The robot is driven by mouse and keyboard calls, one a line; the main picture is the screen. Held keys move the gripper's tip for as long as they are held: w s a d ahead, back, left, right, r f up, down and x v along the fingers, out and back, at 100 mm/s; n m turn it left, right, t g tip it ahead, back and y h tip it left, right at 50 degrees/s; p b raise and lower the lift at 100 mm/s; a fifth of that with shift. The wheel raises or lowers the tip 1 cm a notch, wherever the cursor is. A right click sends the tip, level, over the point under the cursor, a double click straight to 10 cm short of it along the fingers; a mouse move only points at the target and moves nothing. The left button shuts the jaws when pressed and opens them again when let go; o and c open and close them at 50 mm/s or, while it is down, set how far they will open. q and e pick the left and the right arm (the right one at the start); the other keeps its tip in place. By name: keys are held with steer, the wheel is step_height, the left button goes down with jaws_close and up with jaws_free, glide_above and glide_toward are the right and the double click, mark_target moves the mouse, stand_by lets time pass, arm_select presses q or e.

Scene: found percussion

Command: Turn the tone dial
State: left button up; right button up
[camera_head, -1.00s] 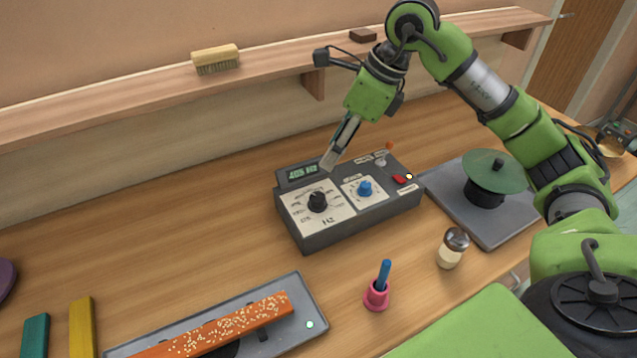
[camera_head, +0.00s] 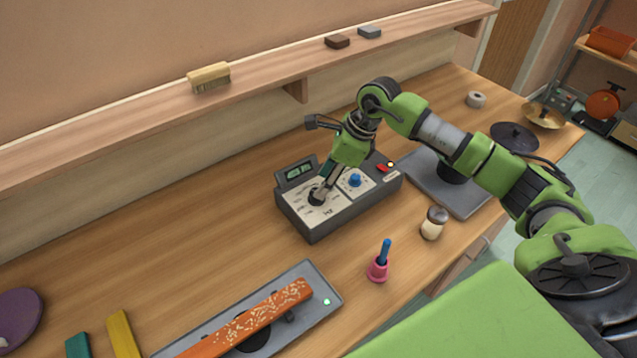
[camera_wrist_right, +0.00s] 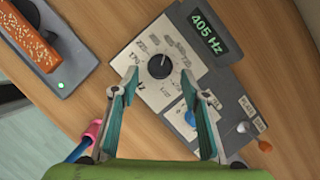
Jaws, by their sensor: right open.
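The tone dial is a black round knob (camera_wrist_right: 159,66) with a white pointer line, on a white scale plate of a grey box (camera_head: 352,212). The box's green display (camera_wrist_right: 208,34) reads 405 Hz. My right gripper (camera_wrist_right: 160,80) is open above the plate, its two teal fingers apart with the tips near either side of the knob. In the head view the right gripper (camera_head: 323,187) reaches down over the dial and partly hides it. I cannot tell whether the fingers touch it. My left gripper is not in view.
A blue knob (camera_head: 355,181) and red switch (camera_head: 383,168) share the box. A pink cup (camera_head: 378,270) with a blue stick and a small shaker (camera_head: 434,223) stand in front. An orange speckled bar (camera_head: 262,318) lies front left. Bare table lies left of the box.

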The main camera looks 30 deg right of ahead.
steer(key=x, duration=0.3)
steer(key=shift+f+p, duration=0.25)
steer(key=shift+p, duration=0.15)
steer(key=shift+w+f, duration=0.1)
steer(key=shift+f, duration=0.1)
steer(key=shift+a+f, duration=0.1)
steer(key=c, duration=1.1)
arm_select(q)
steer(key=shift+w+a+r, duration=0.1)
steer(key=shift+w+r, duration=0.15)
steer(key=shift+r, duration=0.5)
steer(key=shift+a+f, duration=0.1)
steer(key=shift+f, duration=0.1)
arm_select(e)
steer(key=shift+m, duration=0.3)
